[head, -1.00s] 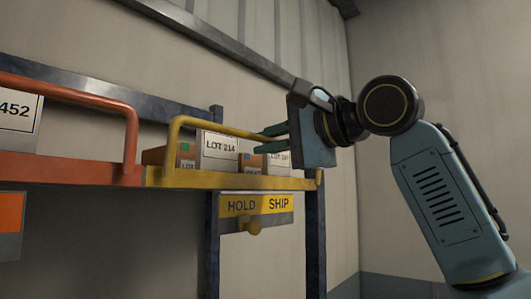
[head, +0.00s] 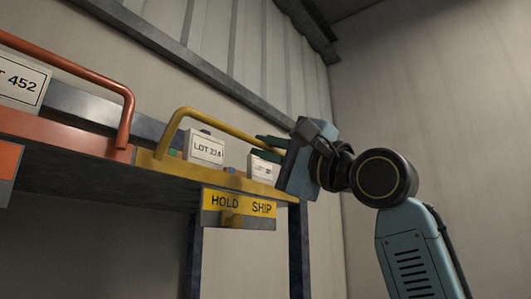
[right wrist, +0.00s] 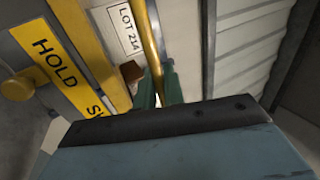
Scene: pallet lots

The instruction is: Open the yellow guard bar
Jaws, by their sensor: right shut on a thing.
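The yellow guard bar (head: 222,122) is a bent tube above the yellow shelf edge (head: 225,180). It also shows in the right wrist view (right wrist: 150,50), running down between the green fingers. My right gripper (head: 268,145) is shut on the bar near its right end. The gripper body hides that end of the bar. Behind the bar stand a box labelled LOT 214 (head: 206,147) and a smaller white-labelled box (head: 263,168), partly hidden by the fingers. My left gripper is not in view.
An orange guard bar (head: 75,68) with a LOT 452 label (head: 20,83) is at the left.

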